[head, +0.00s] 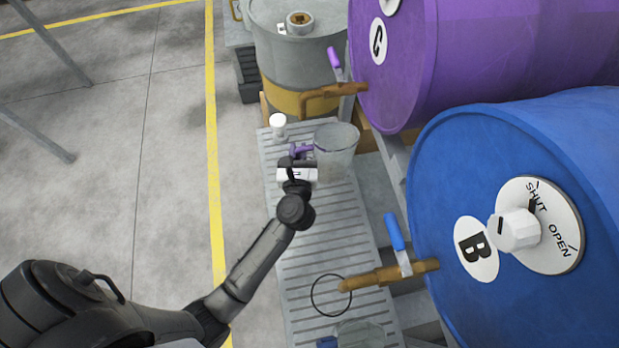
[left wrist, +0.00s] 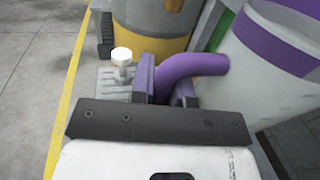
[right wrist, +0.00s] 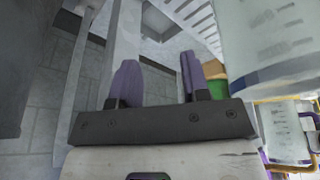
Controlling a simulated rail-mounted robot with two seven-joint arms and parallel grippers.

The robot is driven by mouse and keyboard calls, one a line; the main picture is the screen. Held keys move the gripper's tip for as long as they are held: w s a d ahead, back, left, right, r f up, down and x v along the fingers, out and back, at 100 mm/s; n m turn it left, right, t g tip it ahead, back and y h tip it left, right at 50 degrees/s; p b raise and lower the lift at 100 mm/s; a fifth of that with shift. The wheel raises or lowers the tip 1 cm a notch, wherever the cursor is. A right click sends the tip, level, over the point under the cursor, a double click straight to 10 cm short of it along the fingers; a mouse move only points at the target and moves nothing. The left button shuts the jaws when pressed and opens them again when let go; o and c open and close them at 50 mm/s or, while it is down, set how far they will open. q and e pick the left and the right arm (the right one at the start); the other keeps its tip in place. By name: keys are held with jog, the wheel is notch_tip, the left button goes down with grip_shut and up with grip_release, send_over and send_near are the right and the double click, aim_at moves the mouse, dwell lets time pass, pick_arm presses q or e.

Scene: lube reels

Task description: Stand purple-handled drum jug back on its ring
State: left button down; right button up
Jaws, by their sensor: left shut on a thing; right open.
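The purple-handled jug (head: 337,150) is a clear, greyish vessel over the far part of the slatted grate, below the purple drum's tap. My left gripper (head: 299,160) is shut on its purple handle (left wrist: 190,66), on the jug's left side. In the left wrist view the jug body (left wrist: 262,85) with a purple band stands at the right. I cannot tell whether its base touches the grate. No ring shows under it. A thin dark ring (head: 331,295) lies on the near grate under the blue drum's tap. My right gripper (right wrist: 158,82) is open and empty; it is out of the head view.
A white-capped item (head: 278,122) stands left of the jug. Brass taps of the purple drum (head: 395,90) and blue drum (head: 450,150) reach over the grate (head: 300,240). A blue-handled jug (head: 360,335) sits at the bottom edge. Open floor lies left.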

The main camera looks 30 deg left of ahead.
pick_arm(q)
jog(key=f, duration=0.1)
jog(key=f+b, duration=0.1)
jog(key=f, duration=0.1)
jog(key=shift+w+f+b, duration=0.1)
jog(key=shift+w+b, duration=0.15)
jog(key=shift+b, duration=0.05)
pick_arm(e)
jog(key=f+b, duration=0.4)
jog(key=f, duration=0.2)
jog(key=f+b, duration=0.5)
jog(key=f, duration=0.1)
jog(key=shift+w+d, duration=0.15)
jog(key=shift+d, duration=0.05)
pick_arm(q)
jog(key=w+a+f, duration=0.1)
jog(key=a+f, duration=1)
jog(key=shift+w+a, duration=0.25)
jog(key=shift+w, duration=0.15)
pick_arm(e)
jog(key=shift+a+r, duration=0.1)
jog(key=shift+r, duration=0.05)
